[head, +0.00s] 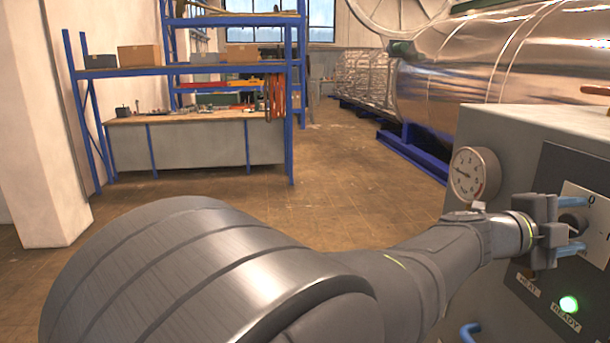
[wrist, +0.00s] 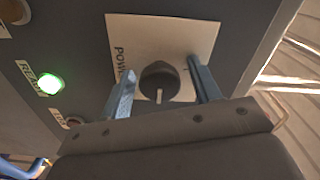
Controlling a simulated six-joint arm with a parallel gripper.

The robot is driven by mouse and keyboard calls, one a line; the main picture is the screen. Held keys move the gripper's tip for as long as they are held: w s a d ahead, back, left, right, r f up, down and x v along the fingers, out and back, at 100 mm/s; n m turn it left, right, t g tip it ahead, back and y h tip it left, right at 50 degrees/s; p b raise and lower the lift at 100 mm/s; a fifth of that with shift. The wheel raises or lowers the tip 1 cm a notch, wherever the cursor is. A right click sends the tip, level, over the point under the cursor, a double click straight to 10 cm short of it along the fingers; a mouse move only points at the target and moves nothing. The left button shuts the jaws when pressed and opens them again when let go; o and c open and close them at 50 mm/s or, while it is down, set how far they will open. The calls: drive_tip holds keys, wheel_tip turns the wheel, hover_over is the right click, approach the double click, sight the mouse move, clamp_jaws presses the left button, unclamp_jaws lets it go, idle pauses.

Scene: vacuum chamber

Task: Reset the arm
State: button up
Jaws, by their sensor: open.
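My gripper (head: 583,224) reaches the front of a grey cabinet at the right of the head view. Its two blue fingers are open. In the wrist view, my gripper (wrist: 160,70) has one finger on each side of a dark round knob (wrist: 158,76), with a gap visible on both sides. The knob sits on a pale plate (wrist: 208,33) lettered "POW", the rest of the word being hidden. A light pointer mark on the knob points toward the bottom of the wrist view. I cannot tell how deep the fingertips reach.
A lit green lamp (head: 568,304) marked READY is below the knob; it also shows in the wrist view (wrist: 50,83). A pressure gauge (head: 475,175) stands at the cabinet's left edge, close to my arm. A workbench (head: 200,142) is far off across open floor.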

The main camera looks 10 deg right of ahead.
drive_tip(key=n, duration=0.3)
drive_tip(key=shift+n, duration=2.7)
drive_tip(key=o, duration=0.9)
drive_tip(key=shift+o, duration=0.2)
drive_tip(key=s+a+n, duration=0.6)
drive_tip(key=s+a, duration=1.5)
drive_tip(key=d, duration=1)
